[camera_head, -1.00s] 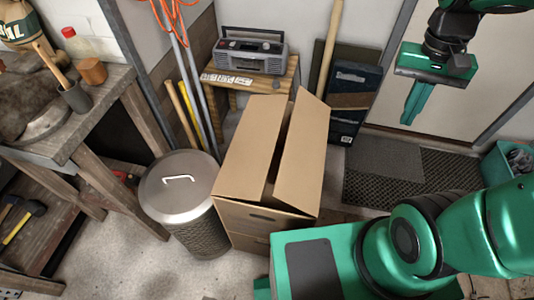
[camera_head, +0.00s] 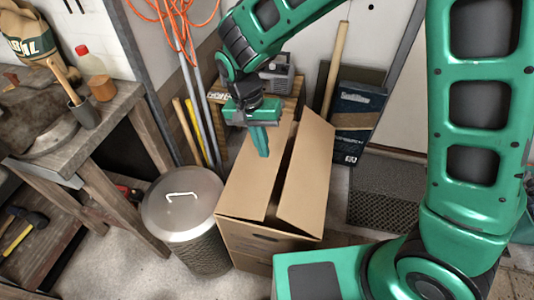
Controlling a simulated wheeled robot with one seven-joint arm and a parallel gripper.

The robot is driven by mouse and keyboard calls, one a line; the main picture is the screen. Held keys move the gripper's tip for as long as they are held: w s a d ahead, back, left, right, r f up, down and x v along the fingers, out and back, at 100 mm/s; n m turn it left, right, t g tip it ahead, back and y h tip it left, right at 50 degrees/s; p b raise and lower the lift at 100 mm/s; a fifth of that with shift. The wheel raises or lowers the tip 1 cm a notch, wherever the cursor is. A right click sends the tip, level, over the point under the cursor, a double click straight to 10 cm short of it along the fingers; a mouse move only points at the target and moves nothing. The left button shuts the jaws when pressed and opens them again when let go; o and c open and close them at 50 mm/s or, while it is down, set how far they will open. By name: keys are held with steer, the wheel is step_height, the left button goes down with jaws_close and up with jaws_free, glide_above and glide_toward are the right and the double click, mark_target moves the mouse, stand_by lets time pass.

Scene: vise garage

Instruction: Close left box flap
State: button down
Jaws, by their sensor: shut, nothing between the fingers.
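The cardboard box (camera_head: 256,238) stands on the floor at the middle of the view. Its left flap (camera_head: 245,187) lies nearly flat over the left half of the opening. Its right flap (camera_head: 306,178) is tilted up, and a dark gap shows between the two. My gripper (camera_head: 262,153) is shut and empty, pointing down over the far part of the left flap. I cannot tell whether the fingertips touch the flap. My gripper hides part of the flap's far end.
A metal trash can (camera_head: 184,205) stands close on the box's left. A wooden workbench (camera_head: 80,140) is farther left. My arm fills the right side.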

mark_target(273, 182)
steer(key=f, duration=0.4)
steer(key=d+f, duration=0.1)
steer(key=f, duration=0.3)
steer(key=s+d+f, duration=0.1)
steer(key=f, duration=0.3)
steer(key=shift+d+f, duration=0.1)
steer(key=shift+d, duration=0.1)
